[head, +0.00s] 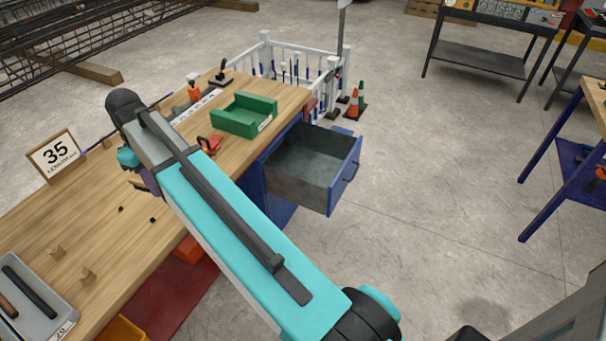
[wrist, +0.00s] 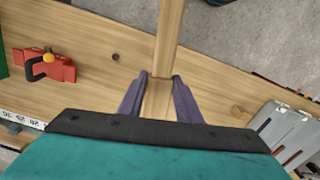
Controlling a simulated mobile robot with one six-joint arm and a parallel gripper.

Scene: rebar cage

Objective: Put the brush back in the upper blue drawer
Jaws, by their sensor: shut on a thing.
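My gripper (wrist: 159,98) shows in the wrist view with its two purple fingers closed on a pale wooden piece, which looks like the handle of the brush (wrist: 170,38). The handle runs up out of the top of that view; no bristles are seen. In the head view my arm hides most of the gripper and the brush, over the workbench. The upper blue drawer (head: 344,180) is pulled out from the bench's right side. Its grey inside looks empty. The gripper is to the left of the drawer, over the bench top.
The floor right of the drawer is clear.

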